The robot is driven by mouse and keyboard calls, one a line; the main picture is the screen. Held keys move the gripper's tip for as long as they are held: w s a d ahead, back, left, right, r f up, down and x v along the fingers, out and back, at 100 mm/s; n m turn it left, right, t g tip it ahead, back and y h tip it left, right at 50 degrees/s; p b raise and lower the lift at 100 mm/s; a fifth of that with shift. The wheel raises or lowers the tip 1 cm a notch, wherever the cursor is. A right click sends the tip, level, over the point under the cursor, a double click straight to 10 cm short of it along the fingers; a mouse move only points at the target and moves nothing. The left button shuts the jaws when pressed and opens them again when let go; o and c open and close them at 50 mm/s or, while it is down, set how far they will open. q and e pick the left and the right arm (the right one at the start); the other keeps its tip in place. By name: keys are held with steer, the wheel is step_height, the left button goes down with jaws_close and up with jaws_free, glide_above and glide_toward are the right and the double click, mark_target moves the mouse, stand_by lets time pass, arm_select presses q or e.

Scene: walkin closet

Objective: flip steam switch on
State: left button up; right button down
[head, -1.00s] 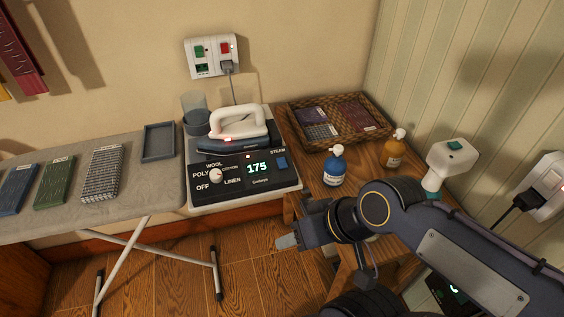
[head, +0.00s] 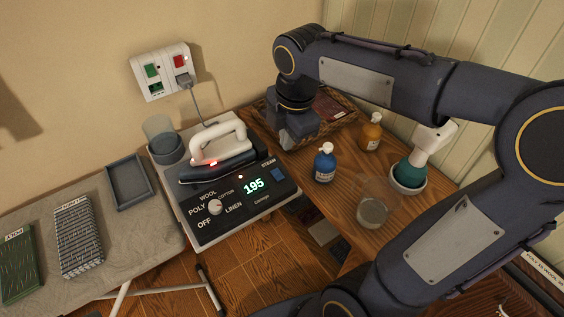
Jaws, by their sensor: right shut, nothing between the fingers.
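The steam switch (head: 279,175) is a small blue rocker under the STEAM label, at the right end of the black panel of the iron station (head: 240,209). Which way it is tipped is too small to tell. The green display (head: 254,186) beside it reads 195. The white-handled iron (head: 218,150) rests on the station behind the panel. My right gripper (head: 288,143) is shut and empty, pointing down behind and slightly right of the switch, apart from it in the picture. Its height over the table is hard to judge. My left gripper is out of view.
A blue bottle (head: 325,163), an amber bottle (head: 370,132), a glass (head: 372,209) and a steamer (head: 424,160) stand on the wooden table (head: 345,196). A wicker tray (head: 346,117) is partly hidden by my arm. A corded wall outlet (head: 164,74) is behind the iron.

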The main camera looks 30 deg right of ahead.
mark_target(280, 178)
steer(key=shift+w+d+r, duration=0.1)
steer(key=shift+d, duration=0.05)
steer(key=f, duration=0.4)
steer(key=w+f, duration=0.1)
steer(key=f, duration=0.4)
steer(key=w+f, duration=0.1)
steer(key=f, duration=0.3)
steer(key=shift+f, duration=0.35)
steer(key=shift+w+f, duration=0.1)
